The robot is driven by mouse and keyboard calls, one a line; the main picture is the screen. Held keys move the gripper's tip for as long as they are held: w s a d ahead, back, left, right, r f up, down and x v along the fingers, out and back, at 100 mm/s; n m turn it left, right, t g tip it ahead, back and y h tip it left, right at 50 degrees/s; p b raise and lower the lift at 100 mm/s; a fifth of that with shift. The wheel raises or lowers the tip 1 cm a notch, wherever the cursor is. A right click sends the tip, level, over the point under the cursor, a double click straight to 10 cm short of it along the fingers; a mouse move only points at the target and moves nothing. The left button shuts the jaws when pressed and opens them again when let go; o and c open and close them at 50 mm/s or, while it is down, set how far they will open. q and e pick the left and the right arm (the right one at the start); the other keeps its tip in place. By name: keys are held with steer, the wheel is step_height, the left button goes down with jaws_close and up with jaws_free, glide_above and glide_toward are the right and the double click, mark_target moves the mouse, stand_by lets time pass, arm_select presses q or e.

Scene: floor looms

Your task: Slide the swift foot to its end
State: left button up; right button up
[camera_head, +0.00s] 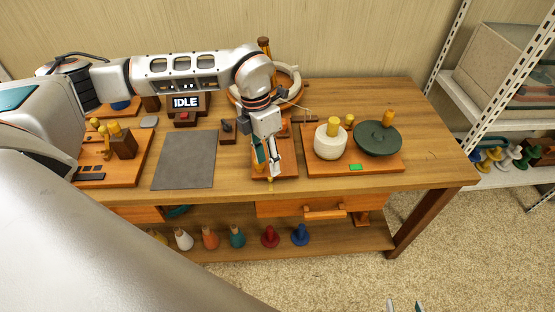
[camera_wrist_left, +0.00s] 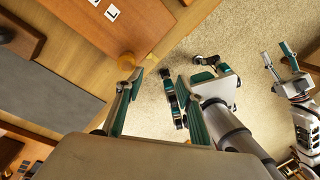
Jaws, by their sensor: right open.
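My left gripper (camera_head: 267,170) points down over a narrow orange wooden board (camera_head: 289,167) at the table's front edge. In the left wrist view my left gripper (camera_wrist_left: 160,82) is open, with nothing visible between its fingers. A small round yellow-orange knob (camera_wrist_left: 127,60) is just beyond the tip of its left finger at the board's edge; I cannot tell whether they touch. The knob also shows in the head view (camera_head: 270,184). I cannot tell whether it belongs to the swift foot. My right gripper (camera_head: 405,306) is open and empty over the carpet, away from the table.
A board with a cream spool (camera_head: 330,142) and a dark green disc (camera_head: 378,139) stands to the right. A grey mat (camera_head: 185,160) lies to the left. A round wooden ring (camera_head: 290,72) and an IDLE display (camera_head: 186,103) are behind. Colored cones stand on the lower shelf.

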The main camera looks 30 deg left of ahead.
arm_select(q)
steer(key=shift+n+t+y, duration=0.3)
steer(key=shift+y, duration=0.5)
steer(key=a, duration=0.1)
steer(key=w+a+r, duration=0.1)
steer(key=w+a, duration=0.1)
steer(key=a, duration=0.1)
steer(key=shift+w+r, duration=0.2)
steer(key=shift+w, duration=0.05)
steer(key=shift+w+a, duration=0.1)
steer(key=shift+a, duration=0.1)
step_height(320, 180, down, 8)
steer(key=shift+r, duration=0.2)
jaws_close()
